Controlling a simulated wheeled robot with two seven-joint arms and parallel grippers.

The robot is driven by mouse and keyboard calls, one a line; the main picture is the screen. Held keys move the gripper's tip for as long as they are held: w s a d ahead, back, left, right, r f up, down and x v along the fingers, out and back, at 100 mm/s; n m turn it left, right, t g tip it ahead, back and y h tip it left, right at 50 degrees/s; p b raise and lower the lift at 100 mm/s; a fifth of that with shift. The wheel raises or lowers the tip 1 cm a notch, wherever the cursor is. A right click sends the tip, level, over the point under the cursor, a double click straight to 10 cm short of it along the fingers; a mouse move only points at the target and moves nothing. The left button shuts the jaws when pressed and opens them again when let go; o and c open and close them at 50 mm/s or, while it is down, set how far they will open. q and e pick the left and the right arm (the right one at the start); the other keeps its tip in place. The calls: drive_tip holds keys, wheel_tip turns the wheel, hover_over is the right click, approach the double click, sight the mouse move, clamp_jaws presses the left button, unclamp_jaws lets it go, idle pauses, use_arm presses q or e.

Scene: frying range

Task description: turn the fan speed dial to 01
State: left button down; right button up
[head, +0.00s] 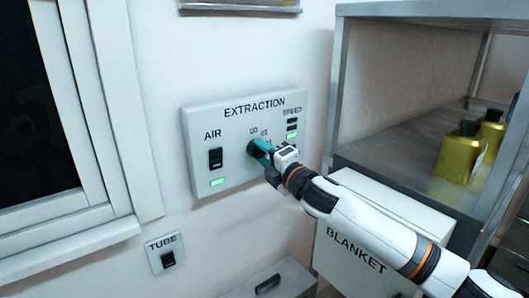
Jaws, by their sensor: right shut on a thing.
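The extraction panel (230,175) is a pale plate on the wall, labelled EXTRACTION. The fan speed dial (252,149) is a dark round knob on it, right of the AIR switch. The marks 00 and 01 show above the dial; other marks are covered by my gripper. My right gripper (261,149), with teal fingers, is shut on the dial, coming in from the lower right. The dial's pointer is hidden, so I cannot tell its setting. Under SPEED, the indicator bars (292,126) are dark at the top, with a green one lowest. My left gripper is not in view.
The AIR switch (215,158) has a lit green light below it. A TUBE switch (168,259) sits lower on the wall. A metal shelf (400,150) with yellow bottles (459,154) stands right. A BLANKET box (345,250) is below my right arm. A window frame is left.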

drive_tip(key=shift+n, duration=0.7)
drive_tip(key=o, duration=1)
drive_tip(key=b+v, duration=0.4)
drive_tip(key=v, duration=0.8)
drive_tip(key=shift+w+d, duration=0.1)
